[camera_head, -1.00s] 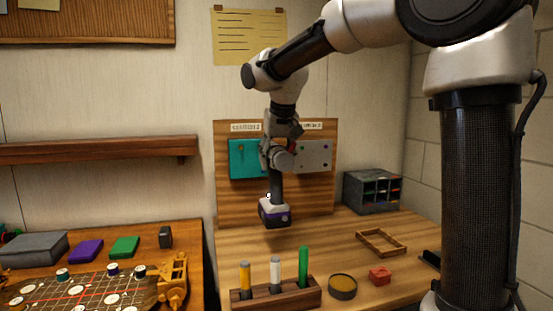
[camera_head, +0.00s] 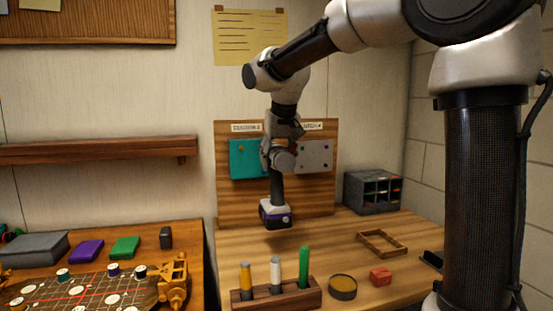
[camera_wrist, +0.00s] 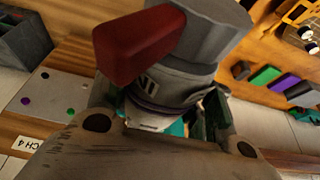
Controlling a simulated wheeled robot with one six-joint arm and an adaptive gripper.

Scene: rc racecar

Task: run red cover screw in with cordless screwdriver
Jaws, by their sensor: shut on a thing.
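My gripper (camera_head: 276,158) is shut on the cordless screwdriver (camera_head: 277,190), in front of the upright wooden board. The screwdriver's dark handle hangs down to a grey and purple base (camera_head: 275,214), above the bench. In the wrist view its grey body (camera_wrist: 180,85) with a dark red block (camera_wrist: 140,45) sits between the fingers. A teal cover (camera_head: 243,160) is on the board, partly hidden by my gripper. The red cover screw cannot be made out for sure, and the bit's tip is hidden.
A grey plate (camera_head: 318,157) with small coloured dots is right of the cover. The bench holds a rack (camera_head: 290,298) with coloured tubes, a round tin (camera_head: 342,287), a red block (camera_head: 380,276), a wooden frame (camera_head: 382,243) and a drawer unit (camera_head: 372,191).

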